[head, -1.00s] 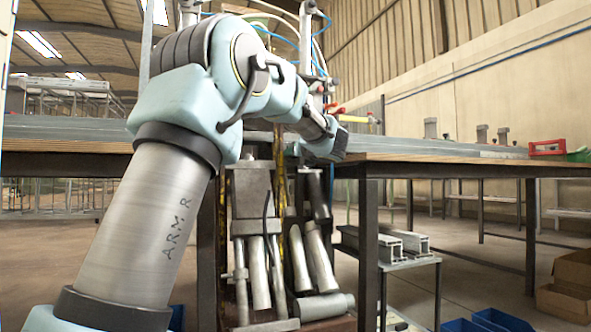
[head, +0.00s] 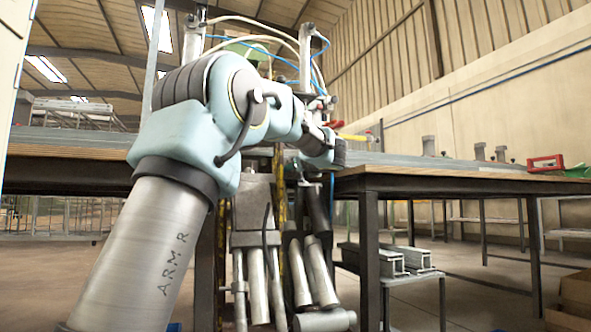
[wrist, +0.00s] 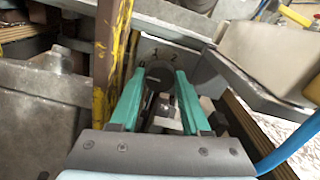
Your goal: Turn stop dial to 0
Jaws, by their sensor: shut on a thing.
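The stop dial (wrist: 160,72) is a dark round knob in front of a pale plate (wrist: 180,55) in the wrist view. Small dark figures are marked on the plate above and beside the knob; a 2 seems readable at the upper right, the others are unclear. My gripper (wrist: 157,80) has green fingers, one on each side of the knob, shut on it. The knob's pointer cannot be made out. In the head view my own arm hides the dial and the fingers.
A yellow upright bar (wrist: 104,55) stands close left of the fingers in the wrist view. A grey block (wrist: 262,55) is close on the right, with a blue hose (wrist: 290,148) below it. In the head view a wooden-topped bench (head: 420,182) extends right.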

